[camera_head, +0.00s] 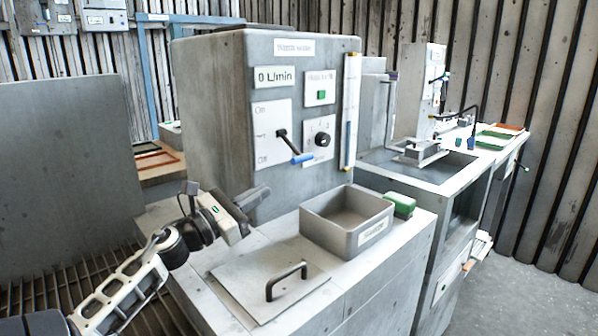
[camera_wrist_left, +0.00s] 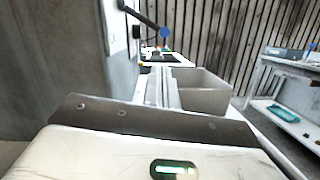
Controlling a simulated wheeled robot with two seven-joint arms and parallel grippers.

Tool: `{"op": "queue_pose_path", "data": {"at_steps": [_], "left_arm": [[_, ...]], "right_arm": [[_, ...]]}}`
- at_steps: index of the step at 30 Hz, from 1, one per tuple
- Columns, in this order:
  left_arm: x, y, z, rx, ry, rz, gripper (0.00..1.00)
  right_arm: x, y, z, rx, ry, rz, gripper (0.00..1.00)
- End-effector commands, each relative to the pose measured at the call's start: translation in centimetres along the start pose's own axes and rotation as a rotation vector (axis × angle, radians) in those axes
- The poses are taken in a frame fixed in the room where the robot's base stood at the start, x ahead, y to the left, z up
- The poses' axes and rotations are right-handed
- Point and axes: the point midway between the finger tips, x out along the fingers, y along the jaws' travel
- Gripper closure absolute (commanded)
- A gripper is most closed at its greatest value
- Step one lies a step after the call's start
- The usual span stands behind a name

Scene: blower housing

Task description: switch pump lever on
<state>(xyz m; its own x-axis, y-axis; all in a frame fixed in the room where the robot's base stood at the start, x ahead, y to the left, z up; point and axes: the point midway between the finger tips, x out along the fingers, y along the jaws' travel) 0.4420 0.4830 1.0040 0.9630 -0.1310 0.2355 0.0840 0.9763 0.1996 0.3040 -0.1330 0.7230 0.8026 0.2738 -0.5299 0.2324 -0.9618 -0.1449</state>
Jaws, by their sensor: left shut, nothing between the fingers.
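The pump lever (camera_head: 292,147) is a black rod with a blue grip on the front of a grey cabinet. It slants down to the right from its pivot, on a white plate (camera_head: 270,118) marked On at the top and Off at the bottom. In the left wrist view the lever (camera_wrist_left: 146,20) shows at the top with its blue end. My left gripper (camera_head: 256,196) is shut and empty, below and left of the lever and apart from it. My right gripper is in neither view.
The display (camera_head: 274,77) reads 0 L/min. A dark knob (camera_head: 322,139) sits right of the lever. An open grey bin (camera_head: 345,243) stands on the counter below. A lid with a black handle (camera_head: 287,281) lies in front. A green block (camera_head: 400,205) is beside the bin.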

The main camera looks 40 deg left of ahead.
Motion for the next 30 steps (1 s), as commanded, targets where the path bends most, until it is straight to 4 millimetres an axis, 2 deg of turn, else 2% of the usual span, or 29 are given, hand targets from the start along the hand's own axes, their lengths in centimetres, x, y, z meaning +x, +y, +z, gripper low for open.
{"op": "queue_pose_path", "data": {"at_steps": [8, 11, 21, 25, 30], "left_arm": [[0.7, 0.1, 0.1, -0.003, -0.003, 0.001, 1.0], [1.9, 0.1, 0.3, -0.003, -0.005, 0.0, 1.0], [7.9, 0.2, 0.4, -0.003, -0.005, 0.002, 1.0], [9.3, 0.2, 0.2, -0.005, -0.004, 0.003, 1.0], [10.1, 0.1, 0.1, -0.003, -0.002, 0.003, 1.0]], "right_arm": [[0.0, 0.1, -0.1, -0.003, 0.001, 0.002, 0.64], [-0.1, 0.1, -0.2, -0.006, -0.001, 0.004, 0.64], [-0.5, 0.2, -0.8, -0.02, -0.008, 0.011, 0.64], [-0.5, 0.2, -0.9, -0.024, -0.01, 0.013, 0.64], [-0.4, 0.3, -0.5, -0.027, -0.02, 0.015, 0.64]]}}
